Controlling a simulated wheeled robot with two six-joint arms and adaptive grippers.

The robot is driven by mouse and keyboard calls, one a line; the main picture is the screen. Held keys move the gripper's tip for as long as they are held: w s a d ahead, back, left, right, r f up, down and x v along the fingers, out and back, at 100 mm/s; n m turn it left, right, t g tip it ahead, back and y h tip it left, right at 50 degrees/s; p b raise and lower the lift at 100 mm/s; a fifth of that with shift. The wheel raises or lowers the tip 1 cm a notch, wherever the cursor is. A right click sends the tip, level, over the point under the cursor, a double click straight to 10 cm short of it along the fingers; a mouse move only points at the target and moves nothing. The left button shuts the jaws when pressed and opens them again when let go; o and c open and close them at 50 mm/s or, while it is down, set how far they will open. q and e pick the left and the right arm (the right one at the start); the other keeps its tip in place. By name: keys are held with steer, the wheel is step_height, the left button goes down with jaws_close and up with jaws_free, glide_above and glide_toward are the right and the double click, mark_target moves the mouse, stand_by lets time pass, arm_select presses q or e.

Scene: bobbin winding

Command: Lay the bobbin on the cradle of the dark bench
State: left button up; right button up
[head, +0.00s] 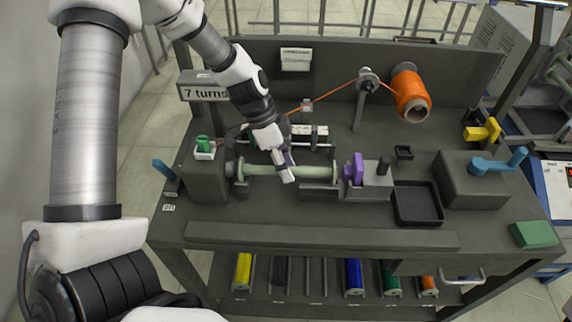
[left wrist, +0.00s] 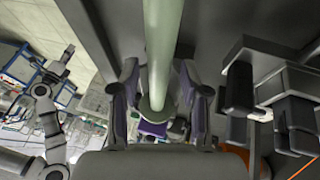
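The pale green bobbin (head: 262,170) lies level across the dark bench (head: 330,212), between a dark post on the left and a purple-faced block (head: 357,168) on the right. Its shaft (left wrist: 160,45) runs down the middle of the left wrist view to a round flange. My left gripper (head: 287,172) is over the bobbin's middle. Its two purple-padded fingers stand either side of the shaft with visible gaps, so it looks open. I cannot pick out the cradle clearly; the gripper hides part of that area.
An orange thread spool (head: 410,95) stands at the back right, its thread running left through a guide (head: 367,80). A black tray (head: 417,204), a blue crank (head: 497,163) and a green block (head: 534,233) are on the right. Coloured spools (head: 354,276) sit on the lower shelf.

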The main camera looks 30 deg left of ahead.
arm_select(q)
steer(key=shift+a+r, duration=0.1)
steer(key=shift+r, duration=0.4)
steer(key=p+v, duration=0.1)
steer(key=v, duration=1)
